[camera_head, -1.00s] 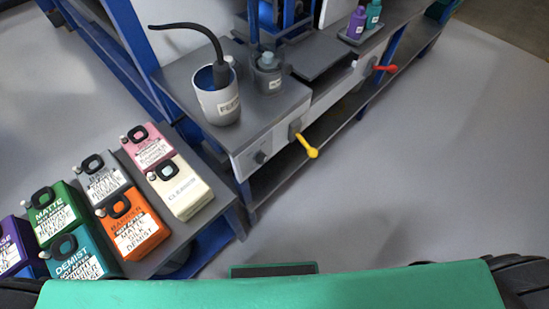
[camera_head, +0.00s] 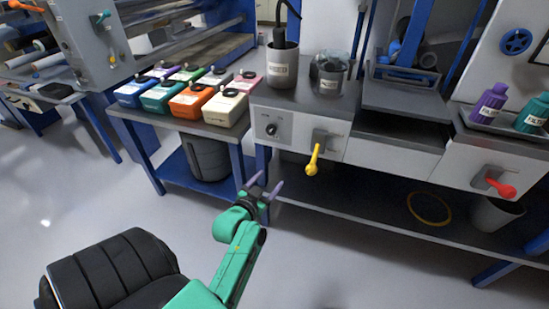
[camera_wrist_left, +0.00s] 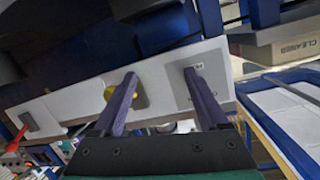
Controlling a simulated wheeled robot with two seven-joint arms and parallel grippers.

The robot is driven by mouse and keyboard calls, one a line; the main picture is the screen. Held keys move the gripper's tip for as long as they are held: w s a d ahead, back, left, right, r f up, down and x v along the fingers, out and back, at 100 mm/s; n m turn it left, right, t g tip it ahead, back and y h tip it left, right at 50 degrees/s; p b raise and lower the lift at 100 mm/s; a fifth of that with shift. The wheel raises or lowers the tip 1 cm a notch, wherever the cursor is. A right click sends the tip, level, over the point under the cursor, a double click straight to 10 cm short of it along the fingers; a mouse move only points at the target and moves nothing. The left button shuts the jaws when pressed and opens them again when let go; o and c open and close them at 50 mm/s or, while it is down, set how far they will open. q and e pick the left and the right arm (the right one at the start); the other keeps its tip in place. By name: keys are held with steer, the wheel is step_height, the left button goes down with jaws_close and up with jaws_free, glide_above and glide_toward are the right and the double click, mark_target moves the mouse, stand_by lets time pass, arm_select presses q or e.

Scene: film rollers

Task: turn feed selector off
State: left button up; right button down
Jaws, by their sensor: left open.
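My left gripper (camera_head: 265,187) is open and empty, below and apart from the knob in the picture. In the left wrist view, the open fingers (camera_wrist_left: 160,76) point at the panel. The grey plate (camera_wrist_left: 212,99) shows behind the right finger, which hides the knob. The yellow lever (camera_wrist_left: 109,93) is partly behind the left finger.
A red lever (camera_head: 502,189) is farther right on the panel. A labelled pot (camera_head: 283,70) and a smaller container (camera_head: 328,76) stand above the knob.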

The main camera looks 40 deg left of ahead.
arm_select(q)
steer(key=t+y+b, duration=0.1)
steer(key=t+y, duration=0.1)
glide_toward(270, 131)
steer(key=b+x, duration=0.1)
steer(key=x, duration=0.8)
steer(key=shift+w, duration=0.1)
jaws_close()
arm_select(e)
steer(key=w, duration=0.1)
steer(key=w+a, duration=0.1)
steer(key=w+r, duration=0.1)
steer(key=shift+w+a, duration=0.1)
steer(key=shift+a, duration=0.05)
